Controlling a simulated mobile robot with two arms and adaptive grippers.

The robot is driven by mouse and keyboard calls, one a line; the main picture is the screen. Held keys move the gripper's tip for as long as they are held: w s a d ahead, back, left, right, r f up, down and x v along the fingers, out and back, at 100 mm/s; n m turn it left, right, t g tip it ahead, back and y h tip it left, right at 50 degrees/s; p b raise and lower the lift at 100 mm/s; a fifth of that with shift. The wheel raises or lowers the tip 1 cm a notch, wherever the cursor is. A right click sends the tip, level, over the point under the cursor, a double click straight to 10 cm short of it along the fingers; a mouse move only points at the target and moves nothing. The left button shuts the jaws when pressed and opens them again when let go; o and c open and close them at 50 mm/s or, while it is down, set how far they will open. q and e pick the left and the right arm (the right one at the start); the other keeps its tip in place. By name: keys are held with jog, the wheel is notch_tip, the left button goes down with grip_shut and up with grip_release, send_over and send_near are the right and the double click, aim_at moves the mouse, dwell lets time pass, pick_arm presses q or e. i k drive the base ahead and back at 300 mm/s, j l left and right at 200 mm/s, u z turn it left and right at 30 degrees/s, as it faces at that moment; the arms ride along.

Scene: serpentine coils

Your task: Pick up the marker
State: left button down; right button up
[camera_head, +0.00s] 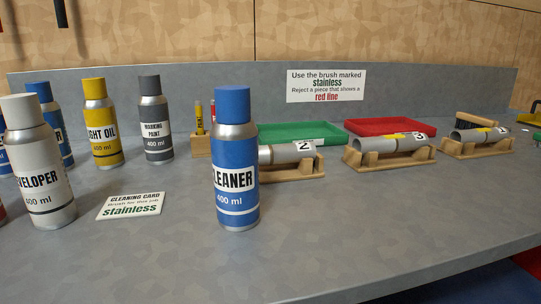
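A small wooden block (202,145) stands behind the blue cleaner can, at the middle left of the bench. A thin yellow pen-like item (199,118) stands upright in it, with dark print on its side; it looks like a marker. A thin red item (213,112) stands beside it, mostly hidden by the cleaner can (236,180). I cannot tell for sure which one is the marker. The right part of the block is hidden by the can. Neither of my grippers shows in this view.
Several spray cans stand at the left, with a marking paint can (155,125) left of the block. A cleaning card (130,206) lies in front. Pipe pieces on wooden cradles (392,160), a green tray (300,131) and a red tray (385,126) are at right. The front right bench is clear.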

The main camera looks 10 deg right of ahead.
aim_at(198, 108)
jog(key=k+j, duration=0.1)
jog(key=j, duration=0.25)
jog(key=k+j, duration=0.15)
jog(key=j, duration=0.15)
jog(key=k+j, duration=0.1)
jog(key=j, duration=0.25)
jog(key=k+j+u, duration=0.1)
jog(key=j, duration=0.2)
jog(key=k+j, duration=0.15)
jog(key=j, duration=0.2)
